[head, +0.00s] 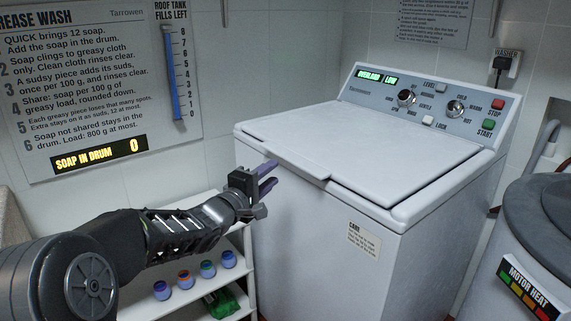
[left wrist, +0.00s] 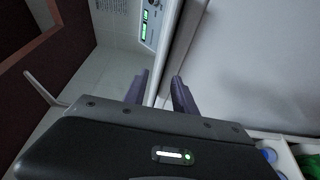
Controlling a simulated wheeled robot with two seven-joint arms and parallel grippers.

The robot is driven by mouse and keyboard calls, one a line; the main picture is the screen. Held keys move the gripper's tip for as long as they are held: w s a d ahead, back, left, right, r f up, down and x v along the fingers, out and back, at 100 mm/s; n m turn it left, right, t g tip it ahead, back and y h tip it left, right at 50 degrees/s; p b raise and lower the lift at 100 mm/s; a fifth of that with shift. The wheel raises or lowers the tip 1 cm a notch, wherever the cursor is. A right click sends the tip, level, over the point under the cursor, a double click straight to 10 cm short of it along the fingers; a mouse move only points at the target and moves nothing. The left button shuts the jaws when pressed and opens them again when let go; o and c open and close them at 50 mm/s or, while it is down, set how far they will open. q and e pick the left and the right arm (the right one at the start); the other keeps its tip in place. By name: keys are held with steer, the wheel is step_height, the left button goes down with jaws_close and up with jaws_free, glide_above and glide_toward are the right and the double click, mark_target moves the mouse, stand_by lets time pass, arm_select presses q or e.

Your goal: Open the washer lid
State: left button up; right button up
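The washer (head: 320,235) is a white top-loader. Its lid (head: 360,145) lies flat and closed, with a protruding lip (head: 300,165) along the front edge. My left gripper (head: 274,174) is at the left end of this lip, in front of the washer. Its two purple fingers are apart, with nothing held. In the left wrist view the gripper (left wrist: 160,85) points at the lid's white edge (left wrist: 178,50), which shows between the fingertips. I cannot tell whether a finger touches the lip. My right gripper is not in view.
A control panel (head: 425,103) with knobs and buttons stands behind the lid. A white shelf (head: 244,295) with several small jars is below my left arm. A grey drum-like machine (head: 520,235) stands at the right. A wall sign (head: 90,85) hangs at the left.

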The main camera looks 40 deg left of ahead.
mark_target(287, 161)
arm_select(q)
steer(key=shift+w, duration=0.15)
steer(key=w, duration=0.2)
steer(key=w+b, duration=0.1)
steer(key=w, duration=0.4)
steer(key=shift+w+a, duration=0.3)
steer(key=shift+a, duration=0.1)
jaws_close()
stand_by(1.4)
